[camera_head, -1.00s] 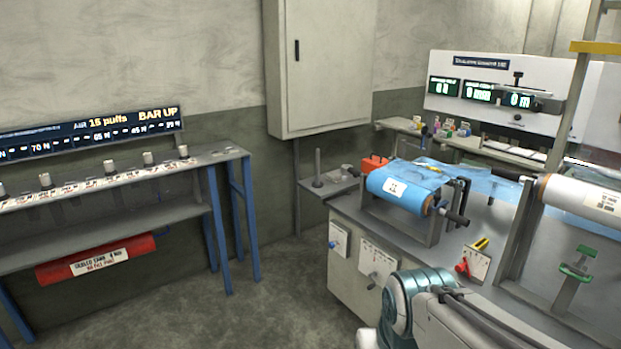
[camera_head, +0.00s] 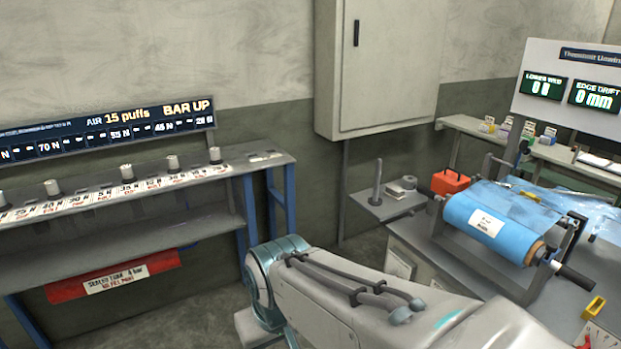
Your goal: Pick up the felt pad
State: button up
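I cannot make out a felt pad for certain. A small pale grey stack or block (camera_head: 402,187) lies on the small wall shelf (camera_head: 385,208), beside an upright grey post (camera_head: 376,182); it is too small to tell whether it is felt. My arm reaches across the lower middle of the head view, in front of the floor and part of the bench. My gripper is outside the view, so its opening and anything in it are hidden.
A blue film roll (camera_head: 492,222) sits on the bench at right, with a red box (camera_head: 450,181) behind it. A wall cabinet (camera_head: 385,70) hangs above the shelf.

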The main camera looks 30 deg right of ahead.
aim_at(397, 193)
jog(key=z, duration=0.05)
jog(key=i, duration=1.5)
jog(key=z, duration=1.2)
jog(key=i, duration=0.85)
jog(key=z, duration=1)
jog(key=i, duration=0.25)
jog(key=z, duration=0.15)
